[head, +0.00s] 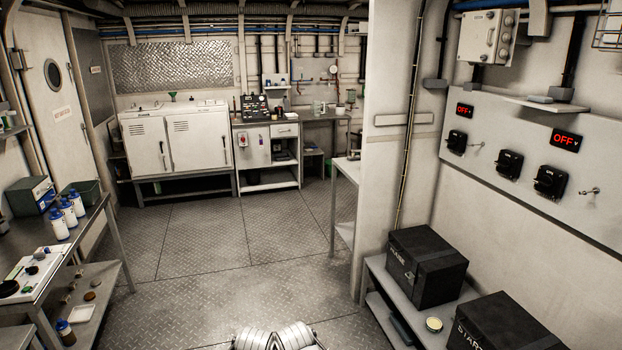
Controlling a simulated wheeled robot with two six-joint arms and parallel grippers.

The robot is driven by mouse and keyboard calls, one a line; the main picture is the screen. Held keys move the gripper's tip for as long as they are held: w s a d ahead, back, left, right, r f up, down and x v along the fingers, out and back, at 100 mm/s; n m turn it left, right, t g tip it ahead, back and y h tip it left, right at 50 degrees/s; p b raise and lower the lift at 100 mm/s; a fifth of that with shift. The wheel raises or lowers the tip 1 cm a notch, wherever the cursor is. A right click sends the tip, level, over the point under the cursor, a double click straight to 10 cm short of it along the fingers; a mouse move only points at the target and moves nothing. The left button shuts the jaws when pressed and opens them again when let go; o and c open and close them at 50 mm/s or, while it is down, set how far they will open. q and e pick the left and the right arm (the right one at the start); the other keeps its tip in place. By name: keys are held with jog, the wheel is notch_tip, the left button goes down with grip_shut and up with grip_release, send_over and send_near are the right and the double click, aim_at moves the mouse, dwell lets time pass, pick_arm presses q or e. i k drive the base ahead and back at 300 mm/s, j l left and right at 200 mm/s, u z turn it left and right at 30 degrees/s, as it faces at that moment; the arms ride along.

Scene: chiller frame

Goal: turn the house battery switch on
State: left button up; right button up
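A pale panel (484,112) on the right wall carries several controls. Three black switches sit on it: a left one (457,141), a middle one (510,163) and a right one (550,181). Two displays, a left one (464,111) and a right one (566,140), read OFF in red. Small metal levers stick out beside the left switch (478,145) and at the far right (590,191). I cannot read which switch is the house battery's. Neither of my grippers is in view.
Two black battery boxes, a far one (428,272) and a near one (520,325) marked START, sit on a low shelf below the panel, with a small tin (433,324). A left bench (60,240) holds bottles. The middle floor (215,240) is clear.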

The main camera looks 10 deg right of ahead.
aim_at(452, 141)
jog(key=i+z, duration=0.25)
jog(key=i, duration=0.6)
jog(key=i+j+z, duration=0.1)
jog(key=i+z, duration=0.15)
jog(key=i, duration=0.6)
jog(key=i+z, duration=0.4)
jog(key=i+j+z, duration=0.15)
jog(key=i+z, duration=0.2)
jog(key=i, duration=0.15)
